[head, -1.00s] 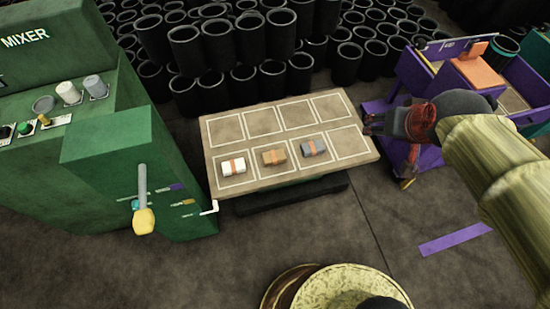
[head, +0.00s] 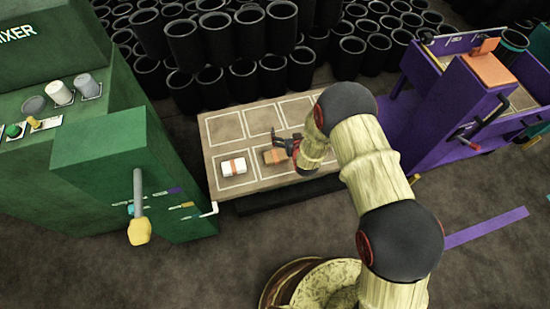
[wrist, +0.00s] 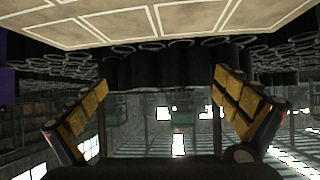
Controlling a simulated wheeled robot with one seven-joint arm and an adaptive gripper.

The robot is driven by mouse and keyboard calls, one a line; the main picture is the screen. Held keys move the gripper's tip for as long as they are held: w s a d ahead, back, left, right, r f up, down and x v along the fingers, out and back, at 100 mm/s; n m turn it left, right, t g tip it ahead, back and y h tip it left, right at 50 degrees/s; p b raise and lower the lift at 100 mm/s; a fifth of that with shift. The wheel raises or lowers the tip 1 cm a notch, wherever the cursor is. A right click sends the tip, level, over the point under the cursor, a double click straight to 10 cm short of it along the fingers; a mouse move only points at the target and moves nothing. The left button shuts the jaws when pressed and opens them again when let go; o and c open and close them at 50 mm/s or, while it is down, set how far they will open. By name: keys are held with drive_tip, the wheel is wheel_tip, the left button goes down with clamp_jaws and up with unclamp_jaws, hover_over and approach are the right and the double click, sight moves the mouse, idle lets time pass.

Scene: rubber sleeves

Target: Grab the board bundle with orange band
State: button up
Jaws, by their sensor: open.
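A brown bundle with an orange band (head: 271,157), which looks like the board bundle, lies in a front-row square of the table, partly covered by my gripper. My gripper (head: 280,141) is open, above or beside this bundle in the head view; its exact height is unclear. In the wrist view, the two padded fingers of my gripper (wrist: 160,82) stand wide apart with nothing between them. No bundle shows there. A white bundle with an orange band (head: 233,166) lies in the square to the left.
The table (head: 210,131) has white-outlined squares, and its visible back squares are empty. A green mixer machine (head: 120,170) stands at left, a purple cart (head: 440,130) at right. Black buckets (head: 233,80) are stacked behind. My arm covers the table's right part.

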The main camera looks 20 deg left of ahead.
drive_tip(key=n+y, duration=0.1)
drive_tip(key=y, duration=0.1)
approach(275, 156)
drive_tip(key=shift+w+a+f+t, duration=0.15)
drive_tip(key=shift+w+a+f, duration=0.2)
drive_tip(key=shift+w, duration=0.15)
drive_tip(key=shift+w+a+f+t, duration=0.15)
drive_tip(key=shift+w+a+f, duration=0.2)
drive_tip(key=shift+w, duration=0.15)
drive_tip(key=shift+s+f+b, duration=0.1)
drive_tip(key=shift+f+b, duration=0.2)
drive_tip(key=shift+b, duration=0.05)
drive_tip(key=shift+b+x, duration=0.5)
drive_tip(key=shift+x, duration=0.7)
drive_tip(key=b+x, duration=0.2)
drive_tip(key=x, duration=0.3)
drive_tip(key=shift+r+b, duration=0.1)
drive_tip(key=shift+b, duration=0.3)
drive_tip(key=shift+r, duration=0.1)
drive_tip(key=c, duration=0.3)
drive_tip(key=c, duration=0.8)
drive_tip(key=shift+c, duration=0.4)
